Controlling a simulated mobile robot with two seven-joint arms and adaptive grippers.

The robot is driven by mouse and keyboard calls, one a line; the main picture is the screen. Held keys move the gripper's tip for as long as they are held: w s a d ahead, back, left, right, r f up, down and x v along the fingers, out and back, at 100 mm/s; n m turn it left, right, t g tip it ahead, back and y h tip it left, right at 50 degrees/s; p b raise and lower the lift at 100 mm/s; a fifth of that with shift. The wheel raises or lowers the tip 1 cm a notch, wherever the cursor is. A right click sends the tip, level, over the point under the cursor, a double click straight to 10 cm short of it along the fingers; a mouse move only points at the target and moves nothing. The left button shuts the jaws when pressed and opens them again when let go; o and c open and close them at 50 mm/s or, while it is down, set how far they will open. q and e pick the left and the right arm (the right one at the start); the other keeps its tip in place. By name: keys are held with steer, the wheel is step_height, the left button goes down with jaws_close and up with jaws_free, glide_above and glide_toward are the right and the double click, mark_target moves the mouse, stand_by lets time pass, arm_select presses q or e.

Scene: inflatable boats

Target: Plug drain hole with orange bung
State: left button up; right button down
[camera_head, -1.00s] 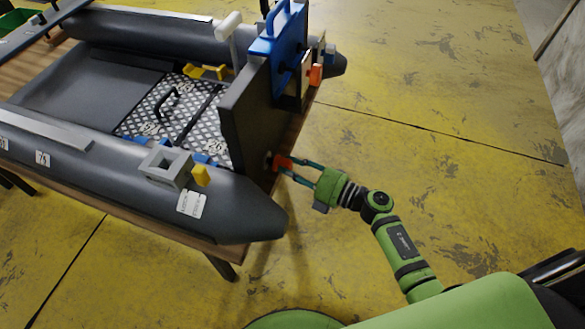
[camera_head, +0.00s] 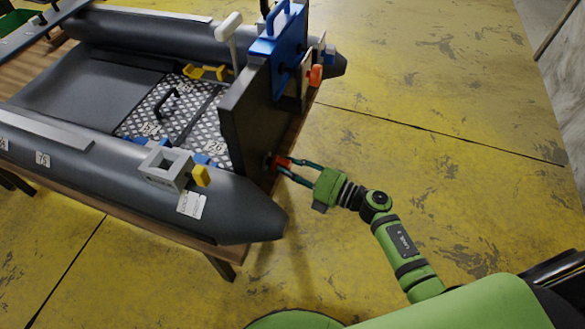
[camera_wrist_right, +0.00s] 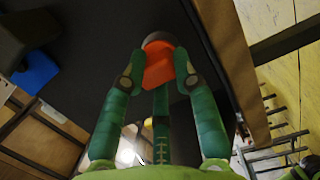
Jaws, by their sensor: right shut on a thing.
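The orange bung (camera_head: 283,162) is at the lower part of the boat's dark transom (camera_head: 246,115), close against its outer face. My right gripper (camera_head: 283,167) is shut on the bung. In the right wrist view, the orange bung (camera_wrist_right: 158,66) sits between the two green fingers of the right gripper (camera_wrist_right: 158,80). A round grey-brown rim (camera_wrist_right: 159,40) shows just beyond the bung at the transom. The drain hole itself is hidden, and I cannot tell how deep the bung sits. My left gripper is not in view.
The grey boat (camera_head: 130,190) rests on a wooden table (camera_head: 222,254). A blue clamp-like part (camera_head: 277,50) and an orange piece (camera_head: 316,75) are on the transom higher up. A grey block (camera_head: 165,168) sits on the near tube. The yellow floor right of my arm is clear.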

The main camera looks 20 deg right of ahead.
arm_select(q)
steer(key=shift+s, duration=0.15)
arm_select(e)
steer(key=shift+w+a, duration=0.25)
steer(key=shift+a, duration=0.15)
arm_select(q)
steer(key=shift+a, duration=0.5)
arm_select(e)
steer(key=shift+w+a, duration=0.2)
steer(key=shift+a, duration=0.1)
steer(key=c, duration=0.9)
jaws_free()
steer(key=shift+s+d, duration=0.1)
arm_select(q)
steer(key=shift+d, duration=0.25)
arm_select(e)
steer(key=v, duration=1.1)
steer(key=shift+s+d, duration=0.25)
